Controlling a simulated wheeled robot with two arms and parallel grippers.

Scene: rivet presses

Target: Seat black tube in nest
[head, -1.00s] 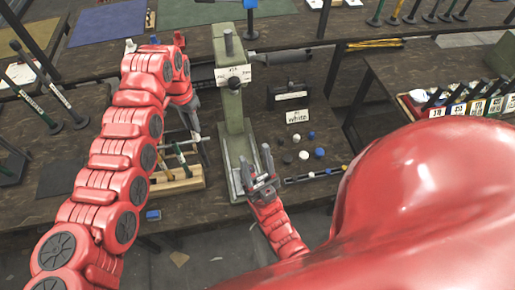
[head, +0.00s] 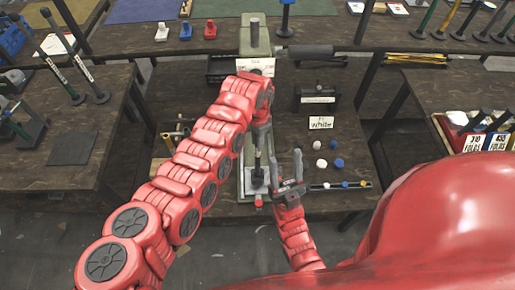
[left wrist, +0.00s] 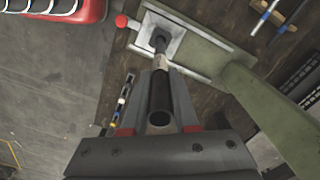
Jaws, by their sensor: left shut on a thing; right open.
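My left gripper (head: 260,133) is shut on the black tube (head: 257,160) and holds it roughly upright at the green press. In the left wrist view the tube (left wrist: 160,95) lies between the fingers, with a pale band partway along it. Its far end is over the pale nest plate (left wrist: 173,24), at a dark round part in the middle. I cannot tell whether it is in the nest or just above it. My right gripper (head: 289,176) is open and empty, just right of the press base, fingers pointing up.
The green press column (head: 254,38) stands behind my left arm. A "white" card (head: 320,123), several white and blue caps (head: 321,163) and a rail with coloured pieces (head: 343,185) are on the right. A rack with tubes (head: 165,140) is on the left, partly hidden by my arm.

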